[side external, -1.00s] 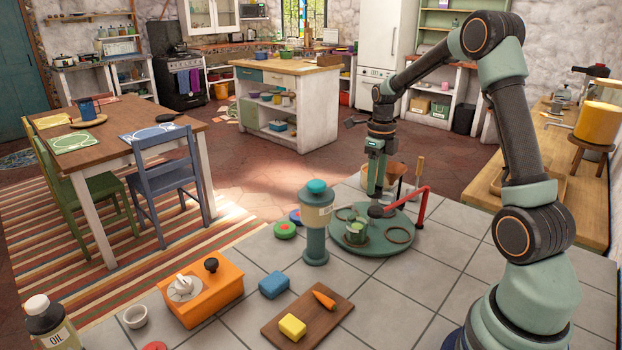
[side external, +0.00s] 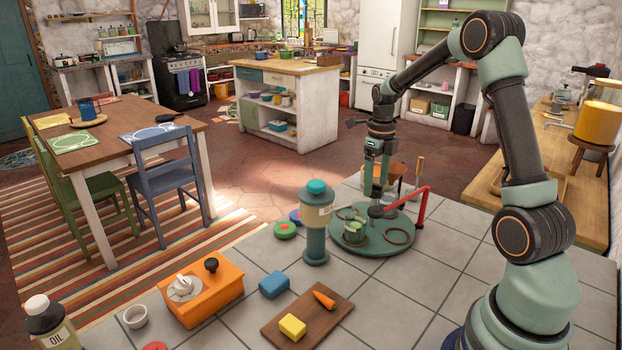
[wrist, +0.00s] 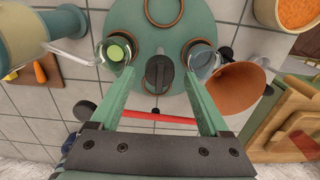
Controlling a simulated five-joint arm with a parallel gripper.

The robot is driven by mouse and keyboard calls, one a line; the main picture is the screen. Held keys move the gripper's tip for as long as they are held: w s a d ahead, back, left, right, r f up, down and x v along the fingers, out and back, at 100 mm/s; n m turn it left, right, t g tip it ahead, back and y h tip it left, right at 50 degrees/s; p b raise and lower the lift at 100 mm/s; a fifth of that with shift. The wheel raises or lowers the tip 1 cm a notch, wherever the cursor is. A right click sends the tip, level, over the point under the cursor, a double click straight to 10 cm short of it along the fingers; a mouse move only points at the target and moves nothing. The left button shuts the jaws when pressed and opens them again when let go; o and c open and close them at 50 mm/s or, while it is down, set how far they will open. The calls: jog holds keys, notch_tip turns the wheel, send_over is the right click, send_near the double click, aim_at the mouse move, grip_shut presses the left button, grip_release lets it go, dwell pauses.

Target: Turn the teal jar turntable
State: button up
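The round teal turntable (side external: 372,243) lies flat on the tiled counter; it fills the upper middle of the wrist view (wrist: 172,30). A dark upright grip (wrist: 159,72) stands on it. A glass jar with green contents (side external: 355,231) sits on its near left part and shows at left in the wrist view (wrist: 117,50). A second clear jar (wrist: 202,60) is at right in the wrist view. My gripper (wrist: 160,74) is open, pointing down over the turntable, with its fingers apart on either side of the dark grip. Contact cannot be seen.
A red bar (side external: 422,205) stands beside the turntable's right edge. An orange-brown bowl (wrist: 234,90) is near the rim in the wrist view. A cutting board (side external: 283,328) lies in front, with clear tiles at right.

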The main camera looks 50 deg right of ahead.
notch_tip(320, 180, up, 12)
dwell(0.7)
jog(key=s+a+m+t, duration=0.2)
jog(key=s+a+m, duration=0.3)
jog(key=a+m, duration=0.6)
jog(key=s+a+m+t, duration=0.3)
jog(key=a+m, duration=0.9)
jog(key=m, duration=1.3)
jog(key=shift+s+r+t, duration=0.25)
jog(key=shift+s+t, duration=0.05)
jog(key=shift+s, duration=0.7)
